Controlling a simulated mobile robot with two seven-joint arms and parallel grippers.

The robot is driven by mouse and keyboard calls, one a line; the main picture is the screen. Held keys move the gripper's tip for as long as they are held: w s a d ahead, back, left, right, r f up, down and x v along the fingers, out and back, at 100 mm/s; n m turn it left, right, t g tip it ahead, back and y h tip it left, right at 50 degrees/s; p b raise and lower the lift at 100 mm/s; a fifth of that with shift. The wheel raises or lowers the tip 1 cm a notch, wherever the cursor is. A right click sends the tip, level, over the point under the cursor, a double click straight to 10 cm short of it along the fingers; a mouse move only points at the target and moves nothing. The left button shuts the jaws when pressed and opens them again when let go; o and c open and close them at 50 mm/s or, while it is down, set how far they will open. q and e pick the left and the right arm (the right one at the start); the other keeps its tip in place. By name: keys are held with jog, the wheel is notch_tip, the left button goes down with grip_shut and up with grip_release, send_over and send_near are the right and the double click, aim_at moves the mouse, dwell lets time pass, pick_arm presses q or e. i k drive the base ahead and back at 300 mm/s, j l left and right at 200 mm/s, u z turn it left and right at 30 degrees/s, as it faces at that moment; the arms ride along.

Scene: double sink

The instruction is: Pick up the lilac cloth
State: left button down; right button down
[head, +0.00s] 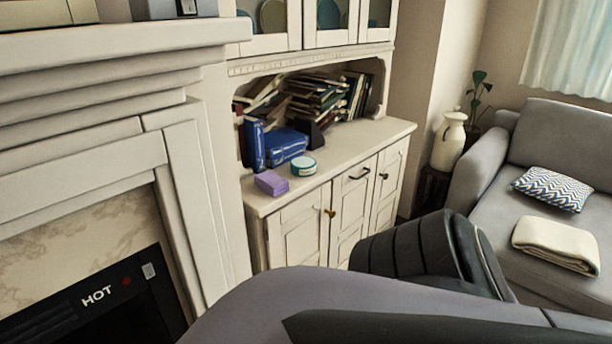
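A small lilac block-shaped thing, apparently the folded lilac cloth (271,182), lies on the front left part of the white cabinet's top (352,154). It is in plain sight and nothing holds it. A round teal and white tin (304,166) is just to its right, and blue books or boxes stand behind it. Large grey and black parts of my own arm fill the lower middle and lower right. Neither of my grippers shows in the head view.
A white fireplace surround (190,190) stands left of the cabinet, with a black firebox panel marked HOT (97,296). Blue boxes (286,143) and stacked books (318,101) crowd the alcove. A grey sofa (563,150) is at right. The cabinet top's right part is clear.

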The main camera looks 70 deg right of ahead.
aim_at(273, 185)
jog(key=z, duration=2.1)
